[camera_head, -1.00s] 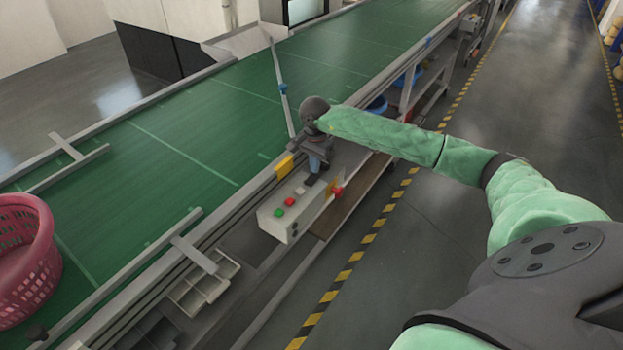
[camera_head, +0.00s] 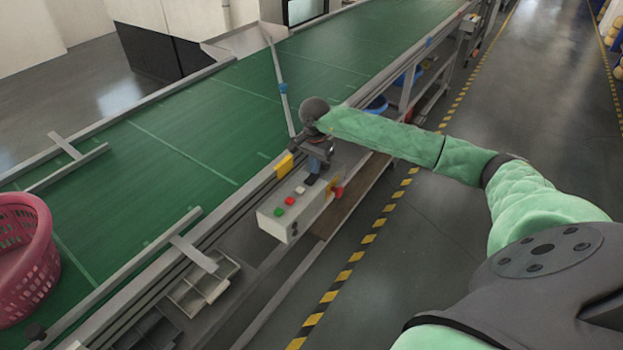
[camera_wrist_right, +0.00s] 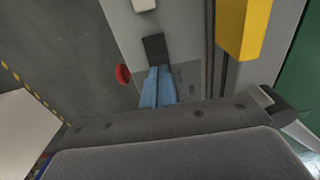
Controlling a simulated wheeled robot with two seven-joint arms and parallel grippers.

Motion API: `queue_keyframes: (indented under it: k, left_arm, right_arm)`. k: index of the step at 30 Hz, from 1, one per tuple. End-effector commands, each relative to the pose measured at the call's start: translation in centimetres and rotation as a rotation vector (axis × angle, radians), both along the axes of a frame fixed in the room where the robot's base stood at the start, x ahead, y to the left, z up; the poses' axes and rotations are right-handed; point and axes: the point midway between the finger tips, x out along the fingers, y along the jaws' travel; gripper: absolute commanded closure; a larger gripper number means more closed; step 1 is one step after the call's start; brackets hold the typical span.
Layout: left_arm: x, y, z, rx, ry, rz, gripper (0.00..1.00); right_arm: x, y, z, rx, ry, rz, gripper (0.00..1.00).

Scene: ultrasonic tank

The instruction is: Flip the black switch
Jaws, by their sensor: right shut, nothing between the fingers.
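The control box (camera_head: 272,222) is a light grey box at the edge of the conveyor, with a green button, a red button and a pale button on its top. The black switch (camera_wrist_right: 155,47) shows in the right wrist view as a dark block on the box's grey face. My right gripper (camera_head: 313,177) is over the far end of the box. In the right wrist view its blue fingertips (camera_wrist_right: 158,84) are shut together with nothing between them, right beside the switch; I cannot tell whether they touch it. My left gripper is not in view.
A red knob (camera_wrist_right: 123,75) sticks out from the box's side. A yellow block (camera_wrist_right: 244,28) stands on the conveyor rail. The green conveyor belt (camera_head: 190,130) runs behind, with a pink basket (camera_head: 28,262) at the left. Open floor lies to the right.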

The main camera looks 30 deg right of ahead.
Motion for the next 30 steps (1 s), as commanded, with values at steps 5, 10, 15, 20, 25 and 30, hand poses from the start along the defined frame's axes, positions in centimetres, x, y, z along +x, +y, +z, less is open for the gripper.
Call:
queue_keyframes:
  k: [5,10,15,20,25,30]
  left_arm:
    - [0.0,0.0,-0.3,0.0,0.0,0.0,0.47]
    - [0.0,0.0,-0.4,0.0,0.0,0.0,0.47]
    - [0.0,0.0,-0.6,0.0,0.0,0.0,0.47]
    - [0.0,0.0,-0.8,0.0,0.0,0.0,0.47]
    - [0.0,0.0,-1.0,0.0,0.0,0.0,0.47]
    - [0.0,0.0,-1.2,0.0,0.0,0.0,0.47]
  right_arm:
    - [0.0,0.0,-0.3,0.0,0.0,0.0,1.0]
    - [0.0,0.0,-0.5,0.0,0.0,0.0,1.0]
    - [0.0,0.0,-0.7,0.0,0.0,0.0,1.0]
    - [0.0,0.0,-0.9,0.0,0.0,0.0,1.0]
    - [0.0,0.0,-1.1,0.0,0.0,0.0,1.0]
    - [0.0,0.0,-1.3,0.0,0.0,0.0,1.0]
